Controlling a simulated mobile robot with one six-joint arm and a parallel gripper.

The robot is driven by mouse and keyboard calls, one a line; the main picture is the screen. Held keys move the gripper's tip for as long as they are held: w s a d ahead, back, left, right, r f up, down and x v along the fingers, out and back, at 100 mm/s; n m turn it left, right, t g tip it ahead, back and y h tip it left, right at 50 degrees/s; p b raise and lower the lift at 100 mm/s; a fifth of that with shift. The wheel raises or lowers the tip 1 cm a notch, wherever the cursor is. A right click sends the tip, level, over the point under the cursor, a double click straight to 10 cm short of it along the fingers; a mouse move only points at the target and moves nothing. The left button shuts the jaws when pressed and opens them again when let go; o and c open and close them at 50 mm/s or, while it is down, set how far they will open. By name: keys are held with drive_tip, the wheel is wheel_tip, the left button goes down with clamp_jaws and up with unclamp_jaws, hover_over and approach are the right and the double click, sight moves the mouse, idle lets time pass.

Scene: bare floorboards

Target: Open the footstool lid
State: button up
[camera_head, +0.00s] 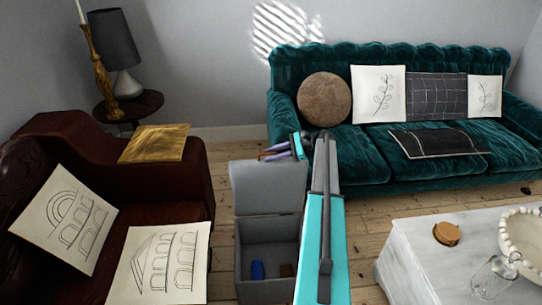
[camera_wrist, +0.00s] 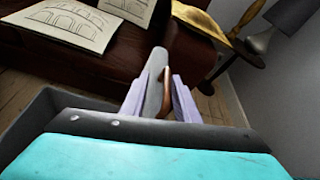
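The footstool is a grey box (camera_head: 250,263) on the floor in the lower middle of the head view. Its grey lid (camera_head: 266,187) stands raised, roughly upright, at the back of the box, which is open at the top. My gripper (camera_head: 272,153) is at the lid's top edge. In the wrist view, the purple fingers of my gripper (camera_wrist: 158,95) stand on either side of the lid's grey edge (camera_wrist: 154,82) and a brown tab (camera_wrist: 167,72). I cannot tell whether they press on it.
A dark red armchair (camera_head: 185,190) is at left, a green sofa (camera_head: 340,160) behind at right. A white marble table (camera_head: 415,250) is at lower right. Floorboards show between them.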

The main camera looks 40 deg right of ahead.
drive_tip(key=shift+v, duration=1.05)
drive_tip(key=shift+b+v, duration=1.05)
drive_tip(key=shift+v, duration=0.2)
drive_tip(key=shift+b+v, duration=1.35)
drive_tip(key=shift+b, duration=0.1)
